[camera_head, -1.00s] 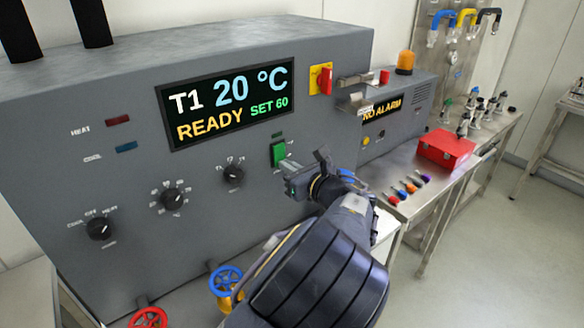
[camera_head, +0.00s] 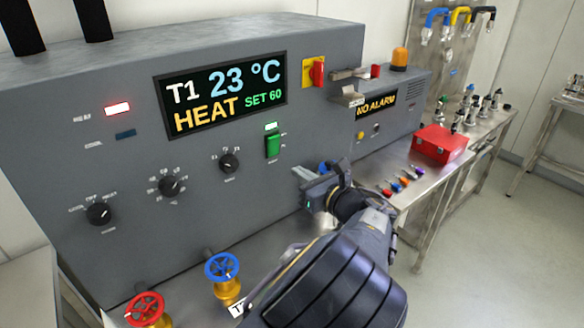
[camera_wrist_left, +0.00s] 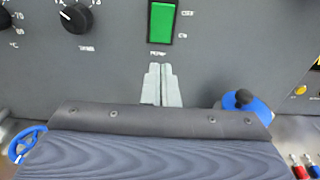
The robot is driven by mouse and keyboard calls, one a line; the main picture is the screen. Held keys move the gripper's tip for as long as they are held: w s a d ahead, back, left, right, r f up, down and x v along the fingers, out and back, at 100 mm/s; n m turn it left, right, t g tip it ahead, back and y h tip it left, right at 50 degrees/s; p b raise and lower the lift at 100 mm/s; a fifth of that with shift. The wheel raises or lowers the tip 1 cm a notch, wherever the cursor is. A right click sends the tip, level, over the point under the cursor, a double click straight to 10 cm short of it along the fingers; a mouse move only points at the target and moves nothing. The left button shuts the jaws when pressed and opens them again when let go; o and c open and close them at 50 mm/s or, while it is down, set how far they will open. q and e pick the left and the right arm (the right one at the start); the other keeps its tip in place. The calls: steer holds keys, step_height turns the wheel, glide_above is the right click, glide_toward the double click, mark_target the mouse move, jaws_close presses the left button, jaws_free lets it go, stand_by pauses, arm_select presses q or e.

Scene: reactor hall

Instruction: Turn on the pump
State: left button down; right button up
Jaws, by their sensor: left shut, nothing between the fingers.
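The green pump rocker switch (camera_head: 273,145) is on the grey control panel, below and right of the display (camera_head: 222,95). The small lamp (camera_head: 271,126) above it glows bright. The display reads T1 23 °C, HEAT, SET 60. My left gripper (camera_head: 299,173) is shut and empty, just below and right of the switch and apart from it. In the left wrist view the shut fingers (camera_wrist_left: 161,85) point at the panel, below the green switch (camera_wrist_left: 162,22) and its label. My right gripper is not in view.
The red HEAT lamp (camera_head: 117,109) is lit; the blue COOL lamp (camera_head: 126,134) is dark. Several black knobs line the panel. Red (camera_head: 145,309) and blue (camera_head: 222,269) valve wheels stand below. A red box (camera_head: 440,143) is on the bench at right.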

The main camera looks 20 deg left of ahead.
arm_select(q)
steer(key=s+d+f+b, duration=0.1)
steer(key=s+d, duration=0.2)
steer(key=d, duration=0.1)
steer(key=shift+s+d, duration=0.3)
steer(key=shift+d, duration=0.1)
